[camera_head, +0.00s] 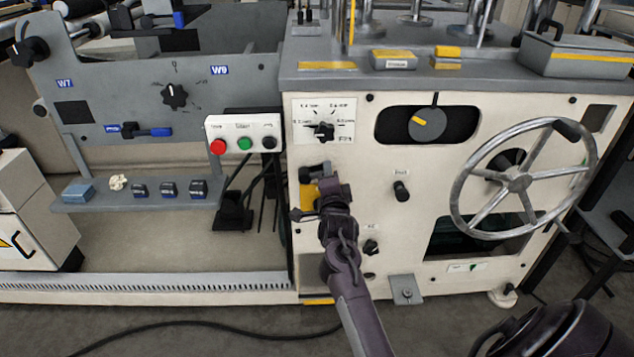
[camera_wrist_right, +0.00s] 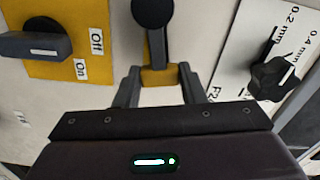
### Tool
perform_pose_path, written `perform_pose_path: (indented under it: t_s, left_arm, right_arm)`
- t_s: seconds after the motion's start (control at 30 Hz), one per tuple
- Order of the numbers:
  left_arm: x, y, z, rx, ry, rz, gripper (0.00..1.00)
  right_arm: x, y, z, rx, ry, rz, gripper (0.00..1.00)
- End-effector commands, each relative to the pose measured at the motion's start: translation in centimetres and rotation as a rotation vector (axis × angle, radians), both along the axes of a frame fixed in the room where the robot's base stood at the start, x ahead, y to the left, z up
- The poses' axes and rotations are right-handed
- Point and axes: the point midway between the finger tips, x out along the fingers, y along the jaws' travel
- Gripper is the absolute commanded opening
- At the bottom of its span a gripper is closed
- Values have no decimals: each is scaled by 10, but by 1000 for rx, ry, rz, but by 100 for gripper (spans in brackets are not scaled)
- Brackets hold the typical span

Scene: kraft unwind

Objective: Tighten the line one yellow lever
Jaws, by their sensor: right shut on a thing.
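The yellow lever (camera_wrist_right: 159,78) shows in the right wrist view as a yellow block with a dark arm and a round black knob (camera_wrist_right: 152,12). My right gripper (camera_wrist_right: 160,72) is shut on the yellow block, one finger on each side. In the head view my right gripper (camera_head: 325,190) is against the cream machine front, below the thickness dial, and hides most of the lever. My left gripper is not in view.
A yellow On/Off plate with a dark switch (camera_wrist_right: 35,45) is close beside the gripper. The thickness dial (camera_head: 323,131) is just above. A push-button box (camera_head: 243,135) is at left, and a large handwheel (camera_head: 518,182) sticks out at right.

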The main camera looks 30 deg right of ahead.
Motion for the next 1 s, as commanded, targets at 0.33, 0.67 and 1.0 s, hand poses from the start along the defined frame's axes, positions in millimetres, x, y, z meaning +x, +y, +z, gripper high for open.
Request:
perform_pose_path:
  t_s: [0.33, 0.67, 1.0]
  left_arm:
    - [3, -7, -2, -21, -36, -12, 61]
    - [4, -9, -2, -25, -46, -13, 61]
    - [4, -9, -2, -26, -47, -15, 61]
  right_arm:
    - [0, -11, -13, 156, -93, 3, 0]
    - [0, -13, -16, 198, -120, 3, 0]
    - [0, -13, -16, 201, -120, 1, 39]
